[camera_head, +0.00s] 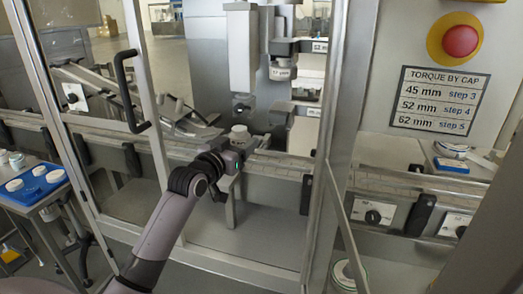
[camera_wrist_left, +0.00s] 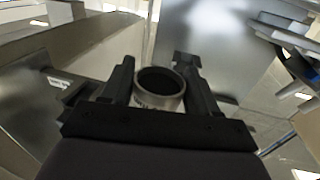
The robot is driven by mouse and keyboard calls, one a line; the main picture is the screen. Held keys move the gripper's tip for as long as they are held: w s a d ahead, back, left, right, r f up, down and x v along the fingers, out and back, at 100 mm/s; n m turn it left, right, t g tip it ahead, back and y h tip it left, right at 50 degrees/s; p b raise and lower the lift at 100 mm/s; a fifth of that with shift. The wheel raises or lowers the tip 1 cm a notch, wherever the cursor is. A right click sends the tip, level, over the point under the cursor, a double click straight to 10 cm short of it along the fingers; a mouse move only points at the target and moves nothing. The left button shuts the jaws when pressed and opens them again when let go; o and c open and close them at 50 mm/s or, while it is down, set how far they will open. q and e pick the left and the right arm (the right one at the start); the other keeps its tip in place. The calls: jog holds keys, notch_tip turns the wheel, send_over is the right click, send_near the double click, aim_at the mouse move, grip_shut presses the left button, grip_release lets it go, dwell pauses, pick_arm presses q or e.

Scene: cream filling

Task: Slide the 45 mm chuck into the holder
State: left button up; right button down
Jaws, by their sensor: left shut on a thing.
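In the head view my left gripper (camera_head: 236,148) reaches through the open machine door, shut on a small pale round chuck (camera_head: 238,133). In the left wrist view the chuck (camera_wrist_left: 158,101) is a metal ring with a dark bore, held between the two black fingers of the gripper (camera_wrist_left: 160,85). No size mark on it can be read. A spindle end (camera_head: 242,107) hangs above the chuck, apart from it. To its right a bracket (camera_head: 283,110) sits beside a "45 mm" label. Above it a "52 mm" bracket (camera_head: 288,46) has a pale chuck (camera_head: 282,70) below it. My right gripper is out of view.
A conveyor rail (camera_head: 280,165) runs behind my gripper. Door frame posts (camera_head: 335,120) stand to the right, and the door with a black handle (camera_head: 125,90) to the left. A blue tray (camera_head: 35,184) with white pieces lies at far left. A torque sign (camera_head: 438,98) hangs at right.

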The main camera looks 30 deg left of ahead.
pick_arm(q)
jog(key=w+a+y+b, duration=0.1)
jog(key=w+a+b, duration=0.2)
jog(key=w+a, duration=0.1)
jog(key=shift+w+a+f+n, duration=0.15)
jog(key=shift+w+a+n, duration=0.25)
jog(key=shift+w, duration=0.05)
jog(key=shift+w, duration=0.15)
dwell(0.5)
jog(key=shift+w+a, duration=0.15)
jog(key=shift+w, duration=0.3)
jog(key=shift+w+a, duration=0.1)
jog(key=shift+w, duration=0.2)
jog(key=shift+w, duration=0.3)
dwell(0.5)
jog(key=shift+w+a, duration=0.15)
jog(key=shift+w, duration=0.35)
jog(key=shift+w+a+b, duration=0.1)
jog(key=shift+w+b, duration=0.1)
jog(key=shift+b, duration=0.1)
